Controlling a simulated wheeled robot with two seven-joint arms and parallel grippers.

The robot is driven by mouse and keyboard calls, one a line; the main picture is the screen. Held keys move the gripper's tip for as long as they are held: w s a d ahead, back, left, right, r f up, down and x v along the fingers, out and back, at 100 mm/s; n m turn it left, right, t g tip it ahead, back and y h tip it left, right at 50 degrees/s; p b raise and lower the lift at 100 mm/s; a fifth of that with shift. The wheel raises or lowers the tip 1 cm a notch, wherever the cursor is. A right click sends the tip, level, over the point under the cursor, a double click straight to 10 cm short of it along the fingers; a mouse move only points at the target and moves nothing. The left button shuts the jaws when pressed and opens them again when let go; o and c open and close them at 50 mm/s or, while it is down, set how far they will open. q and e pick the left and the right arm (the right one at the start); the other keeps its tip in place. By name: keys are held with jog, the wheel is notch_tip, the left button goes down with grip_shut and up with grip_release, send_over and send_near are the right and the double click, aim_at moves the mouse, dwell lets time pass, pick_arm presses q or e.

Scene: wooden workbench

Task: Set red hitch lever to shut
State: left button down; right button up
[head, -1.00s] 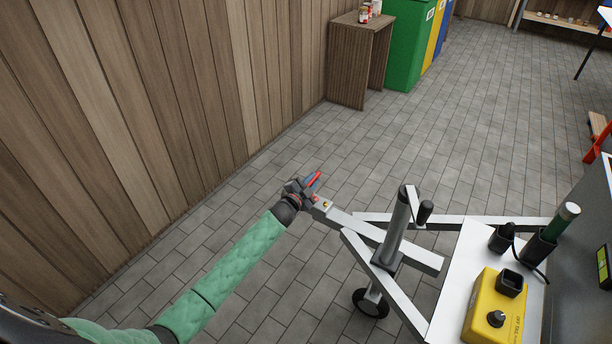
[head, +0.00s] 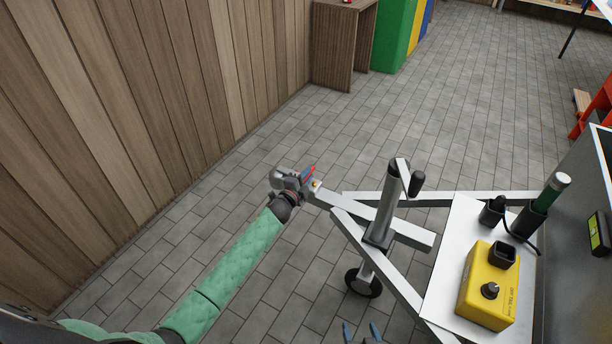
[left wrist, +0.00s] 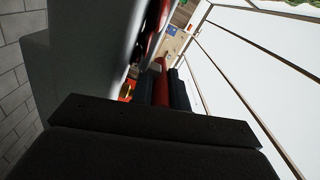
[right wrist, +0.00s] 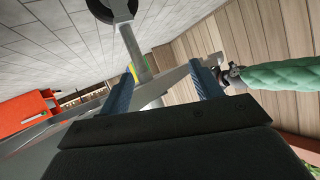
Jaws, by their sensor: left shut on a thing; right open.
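The red hitch lever (head: 308,172) is at the front end of the trailer's pale drawbar (head: 350,208), on the grey metal coupling head (head: 279,177). My left gripper (head: 298,181) is at the coupling and hides part of the lever. In the left wrist view the red lever (left wrist: 161,84) runs between the two dark fingers, which are shut on it. My right gripper (head: 361,332) shows only its blue fingertips at the bottom edge of the head view. In the right wrist view its fingers (right wrist: 163,90) are wide apart with nothing gripped.
A grey jockey-wheel post (head: 387,215) with a crank stands on the drawbar. A yellow box (head: 487,287) with a black knob sits on the white plate at right. A wooden wall (head: 130,110) is at left, with open tiled floor between.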

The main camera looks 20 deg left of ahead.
pick_arm(q)
jog(key=shift+f, duration=0.25)
pick_arm(e)
jog(key=shift+w+a+r+t, duration=0.1)
jog(key=shift+w+r+t, duration=0.3)
jog(key=shift+r, duration=0.4)
jog(key=shift+w+r+t, duration=0.2)
jog(key=shift+w+r, duration=0.25)
jog(key=shift+r, duration=0.35)
pick_arm(q)
jog(key=c, duration=1.4)
grip_release()
jog(key=shift+o, duration=0.2)
